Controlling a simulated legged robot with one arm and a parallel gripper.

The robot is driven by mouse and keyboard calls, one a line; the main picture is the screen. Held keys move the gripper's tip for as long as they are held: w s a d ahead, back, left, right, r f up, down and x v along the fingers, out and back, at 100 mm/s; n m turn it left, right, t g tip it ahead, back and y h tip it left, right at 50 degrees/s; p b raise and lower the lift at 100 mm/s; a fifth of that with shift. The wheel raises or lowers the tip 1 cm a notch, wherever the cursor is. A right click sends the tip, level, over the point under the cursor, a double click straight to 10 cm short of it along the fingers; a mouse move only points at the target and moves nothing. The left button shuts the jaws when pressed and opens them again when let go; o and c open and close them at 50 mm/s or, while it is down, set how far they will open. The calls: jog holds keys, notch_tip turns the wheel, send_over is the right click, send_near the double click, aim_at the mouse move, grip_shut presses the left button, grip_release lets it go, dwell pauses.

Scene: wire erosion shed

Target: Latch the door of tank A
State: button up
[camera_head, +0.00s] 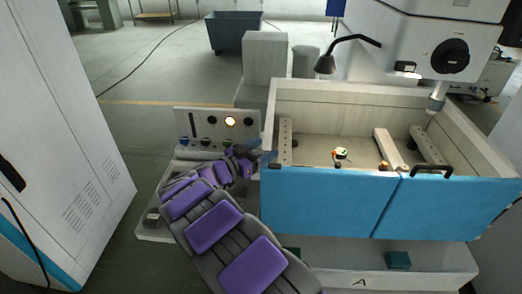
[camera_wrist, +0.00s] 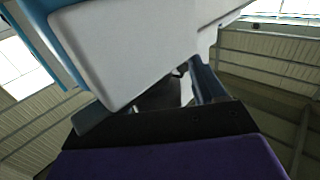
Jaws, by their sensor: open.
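Tank A is a pale open-topped tank (camera_head: 340,93) with a blue front of two panels and a black letter A on its base. The left blue panel (camera_head: 320,200) and the right blue panel (camera_head: 450,207) meet at a slanting seam. A black handle (camera_head: 432,170) sits on the right panel's top edge. A small dark fitting with an orange part (camera_head: 385,166) is at the top of the seam. My gripper (camera_head: 262,156) is at the tank's front left corner; whether it touches is unclear. In the wrist view its open fingers (camera_wrist: 160,95) are beside a large pale block with a blue edge.
A control panel (camera_head: 190,120) with a lit yellow button stands behind my arm. A white cabinet (camera_head: 60,130) is at the left.

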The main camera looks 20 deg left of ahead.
jog(key=shift+c, duration=0.2)
jog(key=c, duration=1)
